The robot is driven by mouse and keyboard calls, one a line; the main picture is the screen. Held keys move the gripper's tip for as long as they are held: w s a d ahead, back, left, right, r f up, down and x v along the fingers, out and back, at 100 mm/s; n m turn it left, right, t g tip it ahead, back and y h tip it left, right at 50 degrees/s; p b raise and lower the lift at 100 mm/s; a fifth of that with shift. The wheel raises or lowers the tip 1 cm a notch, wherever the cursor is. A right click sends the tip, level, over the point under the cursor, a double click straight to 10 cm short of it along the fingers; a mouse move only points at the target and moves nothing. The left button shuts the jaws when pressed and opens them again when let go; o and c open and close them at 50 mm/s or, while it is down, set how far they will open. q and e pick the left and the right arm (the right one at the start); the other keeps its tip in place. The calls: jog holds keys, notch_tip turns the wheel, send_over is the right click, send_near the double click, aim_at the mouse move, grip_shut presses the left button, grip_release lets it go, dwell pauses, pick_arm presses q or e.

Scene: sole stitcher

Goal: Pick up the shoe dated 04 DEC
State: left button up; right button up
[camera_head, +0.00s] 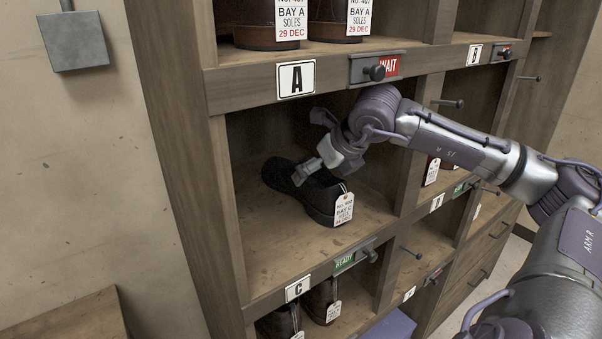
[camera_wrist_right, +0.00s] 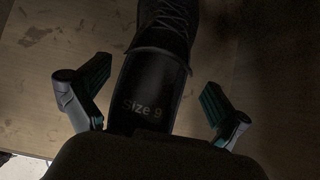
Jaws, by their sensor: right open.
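A black laced shoe (camera_head: 320,198) stands alone on a cubby shelf, its toe toward the back left. A white tag (camera_head: 343,209) hangs at its heel; its small red date looks like 04 DEC but is hard to read. My right gripper (camera_head: 312,148) is open, with one finger over the shoe opening and the other raised behind. In the right wrist view, the shoe (camera_wrist_right: 166,35) lies between the spread fingers of the gripper (camera_wrist_right: 155,84), and its insole reads "Size 9". I cannot tell whether either finger touches it. My left gripper is not in view.
Wooden dividers and shelf edges frame the cubby (camera_head: 270,255). Shoes tagged 29 DEC (camera_head: 268,36) stand above. More tagged shoes (camera_head: 320,298) sit below. A WAIT slider (camera_head: 377,68), a READY slider (camera_head: 353,257) and peg knobs stick out in front.

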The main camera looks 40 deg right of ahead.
jog(key=shift+w+r+p, duration=0.15)
jog(key=shift+w+p, duration=0.1)
jog(key=shift+p, duration=0.05)
jog(key=w+p, duration=0.2)
jog(key=w, duration=0.1)
jog(key=w+p, duration=0.1)
jog(key=p, duration=0.1)
jog(key=shift+w+d+f, duration=0.15)
jog(key=shift+d+f, duration=0.05)
jog(key=shift+f, duration=0.1)
jog(key=shift+w+f, duration=0.15)
jog(key=shift+f, duration=0.2)
jog(key=c, duration=1.6)
jog(key=shift+c, duration=0.3)
jog(key=shift+d+r, duration=0.15)
jog(key=shift+r, duration=0.1)
